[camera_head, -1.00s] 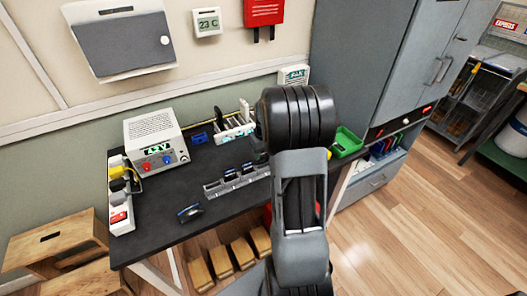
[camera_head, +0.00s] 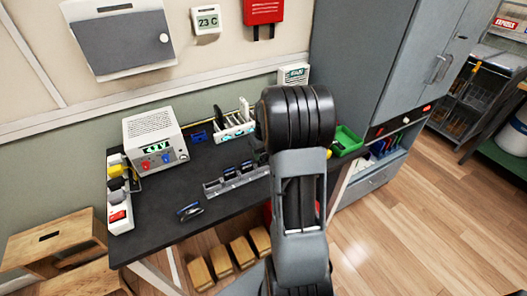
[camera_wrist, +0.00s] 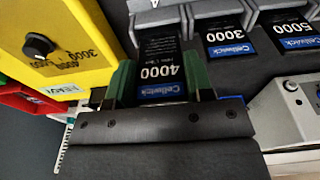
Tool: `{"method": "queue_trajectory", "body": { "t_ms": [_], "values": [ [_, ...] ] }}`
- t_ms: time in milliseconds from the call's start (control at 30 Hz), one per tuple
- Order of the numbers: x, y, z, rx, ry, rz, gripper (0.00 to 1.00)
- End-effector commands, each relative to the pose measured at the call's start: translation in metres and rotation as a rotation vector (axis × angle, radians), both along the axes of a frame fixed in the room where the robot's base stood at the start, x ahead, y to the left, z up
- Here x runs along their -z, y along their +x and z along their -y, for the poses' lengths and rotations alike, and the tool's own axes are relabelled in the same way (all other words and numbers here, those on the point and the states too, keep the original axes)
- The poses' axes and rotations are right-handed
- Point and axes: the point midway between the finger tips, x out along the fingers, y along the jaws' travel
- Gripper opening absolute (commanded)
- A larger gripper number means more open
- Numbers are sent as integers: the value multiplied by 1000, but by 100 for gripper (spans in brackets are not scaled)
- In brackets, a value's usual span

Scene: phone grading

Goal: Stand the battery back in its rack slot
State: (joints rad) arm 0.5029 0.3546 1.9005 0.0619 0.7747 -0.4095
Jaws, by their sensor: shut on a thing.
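In the wrist view, the battery (camera_wrist: 160,72), black with a blue Cellwick label and marked 4000, is between the two green fingers of my gripper (camera_wrist: 160,88). The gripper is shut on it. The battery's far part lies at an opening of the grey rack (camera_wrist: 187,14), between its walls, near the number 4. I cannot tell how deep it sits. In the head view, the rack (camera_head: 212,190) stands on the dark table.
Batteries marked 3000 (camera_wrist: 225,38) and 5000 (camera_wrist: 295,35) sit in neighbouring slots to the right. A yellow device (camera_wrist: 55,45) is close on the left of the gripper. In the head view, a power supply (camera_head: 155,140) and a small dark-blue item (camera_head: 189,211) are on the table (camera_head: 165,195).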

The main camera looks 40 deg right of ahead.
Motion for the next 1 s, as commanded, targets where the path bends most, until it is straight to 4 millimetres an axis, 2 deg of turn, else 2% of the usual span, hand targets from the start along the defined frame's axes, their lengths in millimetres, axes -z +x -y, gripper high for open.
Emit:
{"method": "queue_trajectory", "body": {
  "t_ms": [1000],
  "values": [
    [31,0,0,0,0,0,20]
  ]
}}
